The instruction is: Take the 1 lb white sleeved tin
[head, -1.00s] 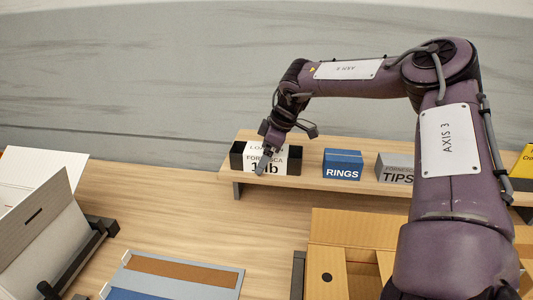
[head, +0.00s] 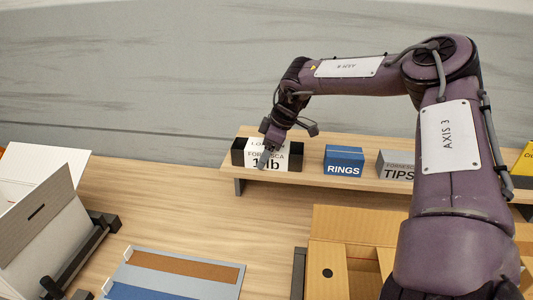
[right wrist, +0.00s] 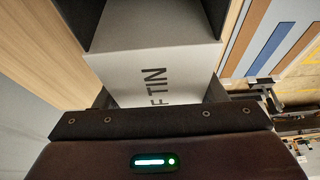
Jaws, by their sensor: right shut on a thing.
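The white sleeved tin (head: 284,164) stands on the low wooden shelf, marked "1 lb" on its front, with black parts showing at both ends. My right gripper (head: 266,150) is at the tin from above, shut on it, one finger in front of the label. In the right wrist view the tin's pale sleeve (right wrist: 125,68) fills the middle, printed with "TIN", between dark surfaces; the fingertips are mostly hidden there. The tin looks upright, and I cannot tell whether it is clear of the shelf. My left gripper is not in view.
A blue "RINGS" box (head: 343,161) and a grey "TIPS" box (head: 395,166) stand to the right on the shelf (head: 310,181). An open cardboard box (head: 355,226) is at the front right.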

